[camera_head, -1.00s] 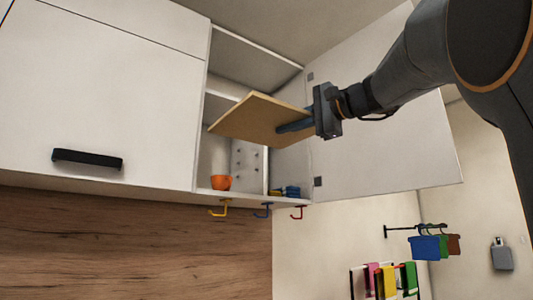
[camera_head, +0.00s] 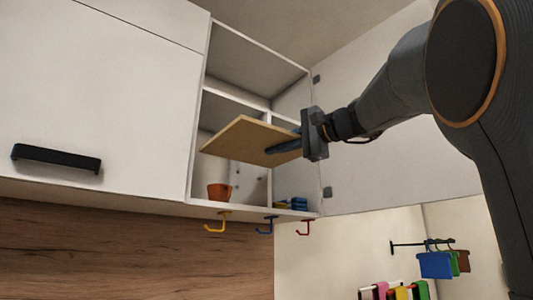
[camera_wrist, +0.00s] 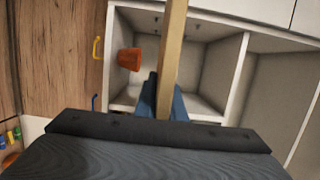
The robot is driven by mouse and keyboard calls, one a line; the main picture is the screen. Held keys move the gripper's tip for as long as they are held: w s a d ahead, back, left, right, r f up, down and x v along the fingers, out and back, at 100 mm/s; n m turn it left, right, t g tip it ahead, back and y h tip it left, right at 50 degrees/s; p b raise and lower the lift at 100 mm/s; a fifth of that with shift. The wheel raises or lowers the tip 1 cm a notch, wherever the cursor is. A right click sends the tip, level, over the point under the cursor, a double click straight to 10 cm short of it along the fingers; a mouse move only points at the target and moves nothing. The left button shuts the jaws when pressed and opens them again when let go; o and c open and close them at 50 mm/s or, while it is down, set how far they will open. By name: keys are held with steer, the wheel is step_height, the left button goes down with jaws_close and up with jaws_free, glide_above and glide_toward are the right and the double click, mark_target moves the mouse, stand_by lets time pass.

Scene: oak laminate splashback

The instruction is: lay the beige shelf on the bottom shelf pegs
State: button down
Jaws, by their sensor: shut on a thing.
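The beige shelf (camera_head: 243,142) is a thin flat board, held in the air in front of the open wall cabinet (camera_head: 193,150). My gripper (camera_head: 285,146) is shut on the board's right edge. In the wrist view the shelf (camera_wrist: 172,50) shows edge-on between the gripper fingers (camera_wrist: 163,98), running toward the cabinet inside. Small dark shelf pegs (camera_head: 234,178) show on the cabinet's inner panel, below the board; the board hides others. I cannot tell whether the board's far end is inside the opening.
An orange cup (camera_head: 219,192) stands on the cabinet floor, left, and small blue things (camera_head: 299,203) lie at the right. A fixed white shelf (camera_head: 236,99) lies above. The open door (camera_head: 400,165) is at the right. Coloured hooks (camera_head: 217,222) hang under the cabinet.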

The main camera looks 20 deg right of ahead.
steer(key=w+a+p, duration=0.4)
steer(key=w+p, duration=0.1)
steer(key=w, duration=0.8)
steer(key=w+a+p, duration=0.4)
steer(key=w+p, duration=0.2)
steer(key=w, duration=0.6)
steer(key=shift+w+a+f, duration=0.15)
steer(key=shift+w, duration=0.2)
stand_by(2.5)
steer(key=shift+f+b, duration=0.45)
steer(key=shift+b, duration=0.3)
stand_by(1.9)
